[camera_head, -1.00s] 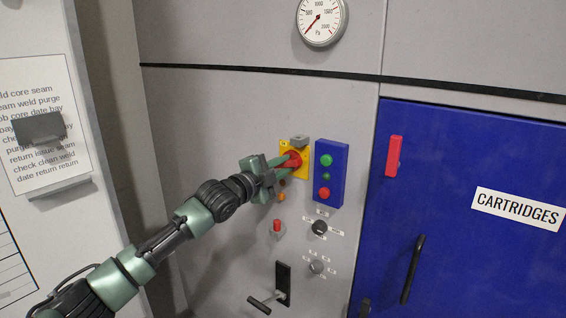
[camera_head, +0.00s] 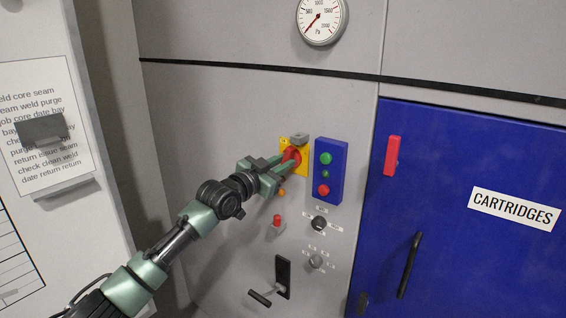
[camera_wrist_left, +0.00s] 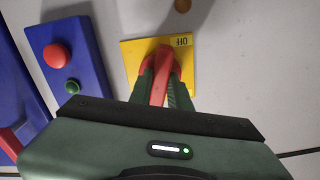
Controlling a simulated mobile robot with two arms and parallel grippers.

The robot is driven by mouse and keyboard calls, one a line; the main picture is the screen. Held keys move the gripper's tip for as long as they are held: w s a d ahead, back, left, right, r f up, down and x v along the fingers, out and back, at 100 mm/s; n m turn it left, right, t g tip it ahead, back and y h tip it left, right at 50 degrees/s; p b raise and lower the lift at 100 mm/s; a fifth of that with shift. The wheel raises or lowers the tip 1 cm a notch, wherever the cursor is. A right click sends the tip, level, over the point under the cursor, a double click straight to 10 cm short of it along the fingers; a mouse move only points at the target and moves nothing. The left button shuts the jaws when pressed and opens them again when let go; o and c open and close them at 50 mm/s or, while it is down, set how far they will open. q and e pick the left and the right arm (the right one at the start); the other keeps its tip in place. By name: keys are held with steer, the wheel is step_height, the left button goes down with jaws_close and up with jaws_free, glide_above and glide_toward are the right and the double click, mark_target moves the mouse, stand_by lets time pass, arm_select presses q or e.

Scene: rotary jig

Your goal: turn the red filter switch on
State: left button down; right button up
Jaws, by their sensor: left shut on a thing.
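The red filter switch (camera_head: 293,154) is a red rotary handle on a yellow plate (camera_head: 304,168) on the grey panel. My left gripper (camera_head: 288,158) is shut on the red handle, with a finger on either side of it. In the left wrist view, the red handle (camera_wrist_left: 160,88) sits between the green fingertips (camera_wrist_left: 161,85). The yellow plate (camera_wrist_left: 130,52) there carries the printed word OFF, seen upside down near one edge. The fingers and the gripper body hide part of the handle and plate. My right gripper is in neither view.
A blue button box (camera_head: 338,155) with green and red buttons is close right of the switch. A metal block (camera_head: 299,138) is just above it. Below are a red toggle (camera_head: 277,221), black knob (camera_head: 319,222) and lever (camera_head: 262,297). The blue cartridges door (camera_head: 460,150) is further right.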

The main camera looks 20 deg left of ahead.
arm_select(q)
steer(key=shift+f+n, duration=0.15)
steer(key=shift+n, duration=1.45)
steer(key=c, duration=1.3)
jaws_free()
steer(key=shift+b+v, duration=1.4)
steer(key=shift+v, duration=2.5)
